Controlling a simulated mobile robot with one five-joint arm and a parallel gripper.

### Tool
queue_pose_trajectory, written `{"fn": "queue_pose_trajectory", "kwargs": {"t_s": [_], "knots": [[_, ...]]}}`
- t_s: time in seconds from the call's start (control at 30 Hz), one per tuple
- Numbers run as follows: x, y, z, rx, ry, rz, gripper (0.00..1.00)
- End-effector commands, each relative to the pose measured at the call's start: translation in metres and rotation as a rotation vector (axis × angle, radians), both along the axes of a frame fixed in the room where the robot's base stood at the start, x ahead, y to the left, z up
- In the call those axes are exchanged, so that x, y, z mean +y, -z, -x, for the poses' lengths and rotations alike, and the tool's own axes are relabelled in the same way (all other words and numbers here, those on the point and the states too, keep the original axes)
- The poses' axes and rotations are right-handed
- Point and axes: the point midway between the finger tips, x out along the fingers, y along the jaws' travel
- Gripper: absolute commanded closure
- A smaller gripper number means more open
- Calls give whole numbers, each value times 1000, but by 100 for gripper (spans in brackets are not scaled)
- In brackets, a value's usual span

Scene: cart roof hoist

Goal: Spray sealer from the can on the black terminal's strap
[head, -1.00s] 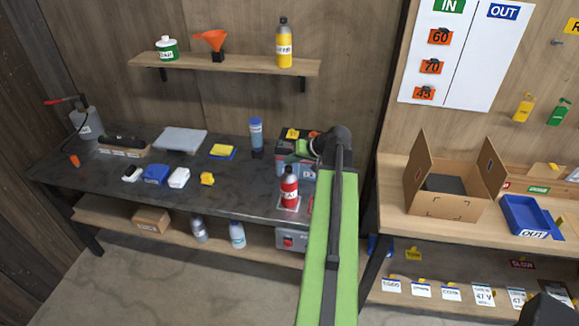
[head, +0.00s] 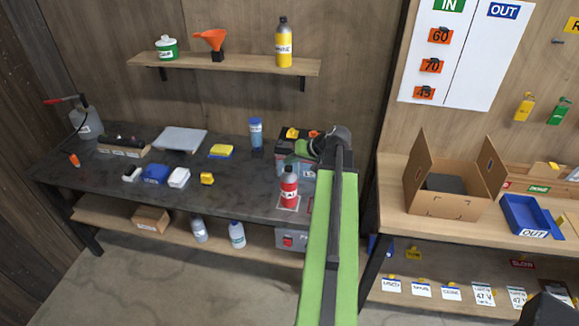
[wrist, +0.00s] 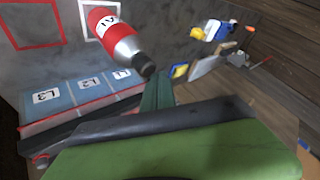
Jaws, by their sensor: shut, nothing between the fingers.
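The red can (head: 289,188) has a grey shoulder and dark cap, with a white label ending in "AL". It stands upright on a white-outlined square on the dark bench, and it also shows in the wrist view (wrist: 115,38). The battery (head: 284,148) with a yellow and an orange-red piece on top is partly behind my arm. A blue-grey block with labels such as L3 (wrist: 75,95) shows in the wrist view. My gripper (wrist: 158,88) is shut and empty, near the can's cap in that picture; contact is not visible. I cannot make out the black terminal's strap.
A red-outlined square (wrist: 30,22) on the bench is empty. A shelf (head: 225,66) hangs above. The bench's front middle is clear.

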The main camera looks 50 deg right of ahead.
Motion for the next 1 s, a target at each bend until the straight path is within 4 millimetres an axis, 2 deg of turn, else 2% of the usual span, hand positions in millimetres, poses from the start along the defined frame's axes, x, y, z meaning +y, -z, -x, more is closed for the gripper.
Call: {"fn": "queue_pose_trajectory", "kwargs": {"t_s": [0.1,0.57,1.0], "knots": [[0,7,0,0,0,0,100],[0,8,0,0,0,0,100],[0,-4,0,0,0,0,100]]}}
